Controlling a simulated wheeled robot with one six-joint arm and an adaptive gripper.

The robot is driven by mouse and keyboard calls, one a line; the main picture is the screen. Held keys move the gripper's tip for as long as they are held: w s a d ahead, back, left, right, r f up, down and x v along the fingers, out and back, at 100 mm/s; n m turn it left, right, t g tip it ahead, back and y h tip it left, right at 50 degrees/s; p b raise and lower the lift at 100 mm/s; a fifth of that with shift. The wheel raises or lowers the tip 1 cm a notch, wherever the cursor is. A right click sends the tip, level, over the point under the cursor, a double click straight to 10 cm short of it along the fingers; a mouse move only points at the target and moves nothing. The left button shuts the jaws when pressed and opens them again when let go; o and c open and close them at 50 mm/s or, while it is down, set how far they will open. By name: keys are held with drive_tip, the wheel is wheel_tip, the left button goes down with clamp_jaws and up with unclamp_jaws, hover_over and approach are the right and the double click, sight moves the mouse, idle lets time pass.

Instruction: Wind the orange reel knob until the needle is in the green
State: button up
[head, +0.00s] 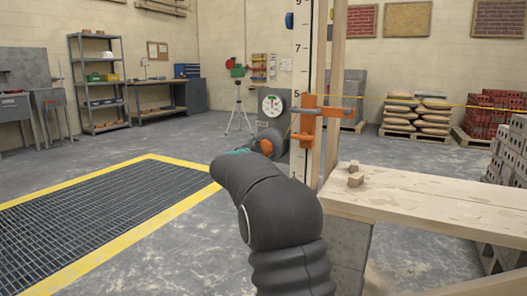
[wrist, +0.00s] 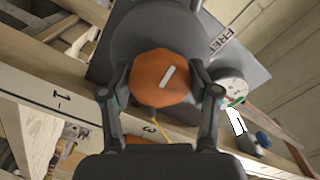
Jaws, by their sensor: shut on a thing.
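The orange reel knob (wrist: 160,80), with a white mark slanting up to the right, fills the middle of the wrist view. My gripper (wrist: 162,84) is shut on it, one finger on each side. The knob shows as a small orange patch (head: 266,147) in the head view, partly hidden by my arm. A round white gauge (head: 272,105) stands just above it. The gauge also shows at the right in the wrist view (wrist: 231,86), tilted, with a green part at its edge. The needle's exact position is too small to tell.
An upright numbered board (head: 303,60) carries an orange clamp (head: 308,123) with a yellow line. A wooden plank bench (head: 430,200) with small wood blocks stands right of my arm. A yellow-edged floor grate (head: 100,215) lies left. Brick stacks and bags are at the back right.

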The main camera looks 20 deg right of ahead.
drive_tip(key=shift+m+b, duration=0.35)
drive_tip(key=shift+m, duration=1.05)
drive_tip(key=o, duration=1.2)
drive_tip(key=v, duration=1.2)
